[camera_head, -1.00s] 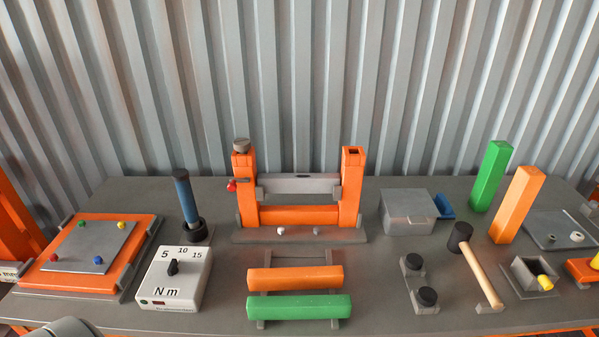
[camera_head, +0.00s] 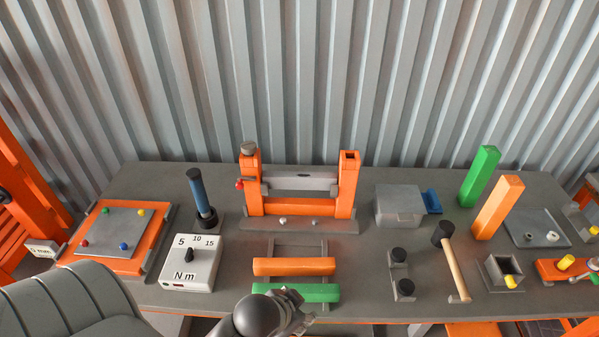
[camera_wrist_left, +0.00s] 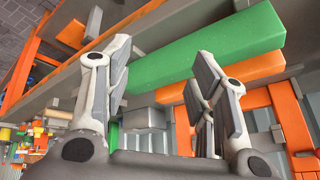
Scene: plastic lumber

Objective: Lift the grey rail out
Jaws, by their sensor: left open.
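The grey rail (camera_head: 300,182) lies level between two upright orange posts, above an orange rail (camera_head: 300,208) in the frame at the middle back of the bench. My left gripper (camera_head: 296,303) is open and empty, low at the front edge of the bench, in front of the green rail. It is well apart from the grey rail. In the left wrist view my left gripper's two fingers (camera_wrist_left: 160,85) stand spread, with the green rail (camera_wrist_left: 210,45) beyond them. My right gripper does not show.
An orange bar (camera_head: 294,266) and the green bar (camera_head: 270,288) lie on grey supports before the frame. A dial box (camera_head: 189,265) and blue-handled tool (camera_head: 200,193) stand left. A grey box (camera_head: 398,205), mallet (camera_head: 455,268) and upright green (camera_head: 480,177) and orange (camera_head: 497,207) posts stand right.

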